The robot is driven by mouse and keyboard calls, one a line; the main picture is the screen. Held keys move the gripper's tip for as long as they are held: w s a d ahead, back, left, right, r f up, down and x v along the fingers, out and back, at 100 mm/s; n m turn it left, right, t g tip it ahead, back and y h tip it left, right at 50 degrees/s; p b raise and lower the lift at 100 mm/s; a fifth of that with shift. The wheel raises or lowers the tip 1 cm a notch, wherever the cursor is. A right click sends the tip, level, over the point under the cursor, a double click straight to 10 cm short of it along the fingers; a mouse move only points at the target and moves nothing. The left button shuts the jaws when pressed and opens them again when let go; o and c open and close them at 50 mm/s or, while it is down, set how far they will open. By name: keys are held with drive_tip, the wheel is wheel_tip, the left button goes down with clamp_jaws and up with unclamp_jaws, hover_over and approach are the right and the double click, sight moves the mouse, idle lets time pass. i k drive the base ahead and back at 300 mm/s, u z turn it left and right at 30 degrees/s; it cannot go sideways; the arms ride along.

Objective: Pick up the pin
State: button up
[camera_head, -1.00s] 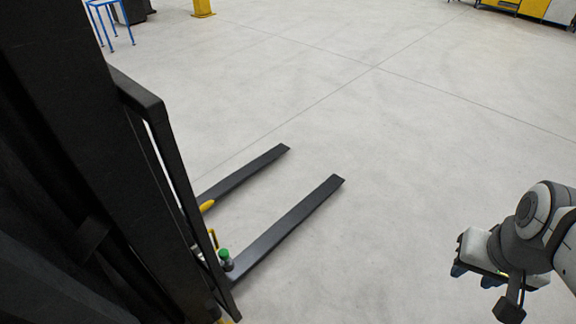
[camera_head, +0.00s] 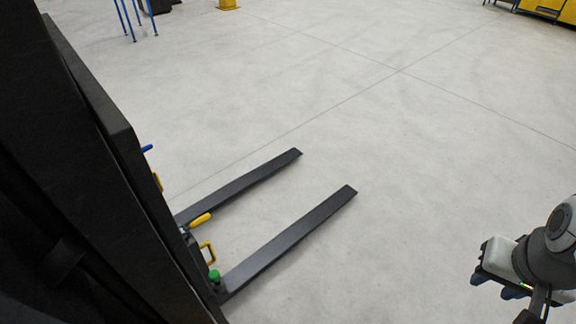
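I cannot make out a clear pin in view. Small parts sit beside the dark upright frame at lower left: a yellow handle (camera_head: 200,219), a yellow loop (camera_head: 208,252), a green knob (camera_head: 214,275) and a small blue part (camera_head: 147,149). I cannot tell whether any of these is the pin. My gripper (camera_head: 505,287) is at the lower right edge, over the floor, well apart from these parts. Its dark blue finger ends point down and left. Whether they are apart or closed is not clear, and no held thing shows.
Two long black forks (camera_head: 290,240) reach over the floor from the dark frame (camera_head: 100,120), which fills the left side. The grey floor between forks and arm is clear. Blue legs (camera_head: 133,20), a yellow post base (camera_head: 228,4) and yellow cabinets (camera_head: 545,8) stand far back.

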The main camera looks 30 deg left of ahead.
sight(214, 275)
drive_tip(key=z, duration=0.05)
drive_tip(key=i, duration=2.5)
drive_tip(key=u, duration=1)
drive_tip(key=k, duration=0.1)
drive_tip(key=u, duration=3.8)
drive_tip(key=i, duration=0.95)
drive_tip(key=u, duration=0.05)
